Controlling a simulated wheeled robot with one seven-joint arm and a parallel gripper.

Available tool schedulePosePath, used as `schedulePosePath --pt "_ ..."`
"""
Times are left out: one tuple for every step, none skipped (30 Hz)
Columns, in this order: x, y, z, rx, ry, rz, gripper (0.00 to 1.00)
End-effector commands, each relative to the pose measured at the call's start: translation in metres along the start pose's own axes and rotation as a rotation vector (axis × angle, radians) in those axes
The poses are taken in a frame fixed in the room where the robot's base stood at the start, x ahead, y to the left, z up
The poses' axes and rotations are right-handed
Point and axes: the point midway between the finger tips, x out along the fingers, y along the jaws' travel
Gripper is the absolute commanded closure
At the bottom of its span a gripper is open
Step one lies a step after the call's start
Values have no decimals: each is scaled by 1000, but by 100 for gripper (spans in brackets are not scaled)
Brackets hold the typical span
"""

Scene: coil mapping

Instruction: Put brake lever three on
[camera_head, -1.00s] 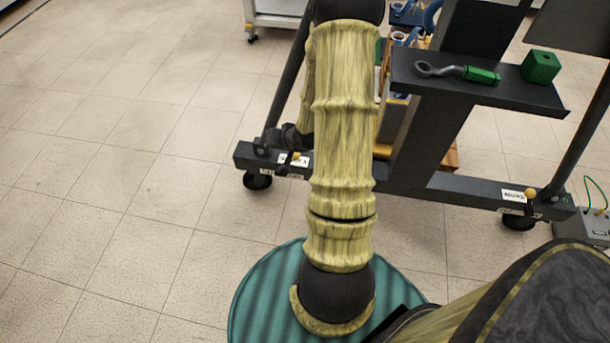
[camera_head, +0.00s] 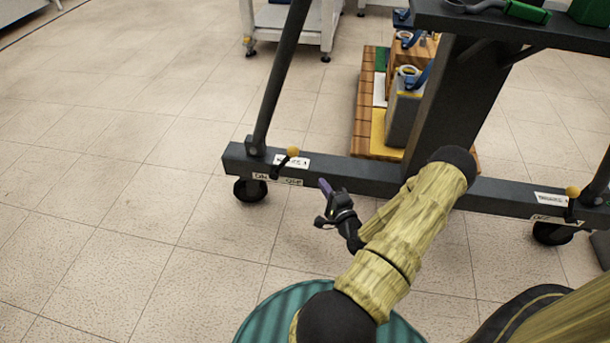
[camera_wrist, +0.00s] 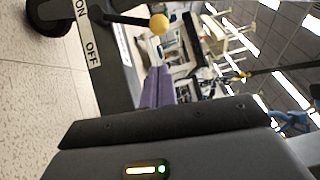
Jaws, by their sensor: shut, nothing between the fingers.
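The left brake lever (camera_head: 283,164) is a small black lever with a yellow knob, on the dark base beam (camera_head: 365,180) of a wheeled stand. White labels sit beside it; ON and OFF read in the wrist view, but its number is too small to be sure of. Its yellow knob also shows near the top of the wrist view (camera_wrist: 159,24). My gripper (camera_head: 325,187) is shut and empty, its purple fingertips just right of and below this lever, apart from it. The fingers also show in the wrist view (camera_wrist: 156,88). A second brake lever (camera_head: 571,203) is at the right end.
Casters (camera_head: 250,190) stand under the beam ends. A slanted post (camera_head: 285,75) rises behind the left lever. A dark shelf (camera_head: 520,30) juts out at upper right. A wooden pallet (camera_head: 367,105) with boxes lies behind the beam. The floor at left is clear.

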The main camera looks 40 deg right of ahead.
Motion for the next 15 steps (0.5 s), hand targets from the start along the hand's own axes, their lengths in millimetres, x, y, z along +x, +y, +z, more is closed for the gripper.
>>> schedulePosePath --pt "-5 13 -7 28 24 -31 100" --pt "-7 14 -9 42 33 -45 100" --pt "-9 14 -12 55 42 -61 100" --pt "-10 14 -12 62 45 -69 100" --pt "-10 13 -13 66 48 -74 100" --pt "-11 12 -13 68 50 -78 100" --pt "-11 12 -13 69 50 -79 100" --pt "-11 11 -13 68 50 -79 100" --pt "-10 11 -13 68 49 -78 100" --pt "-10 11 -13 67 49 -77 100" --pt "-10 11 -13 67 49 -77 100" --pt "-10 11 -13 67 49 -76 100" --pt "-10 11 -13 67 49 -76 100" --pt "-10 11 -13 66 48 -76 100" --pt "-10 11 -13 66 48 -76 100"
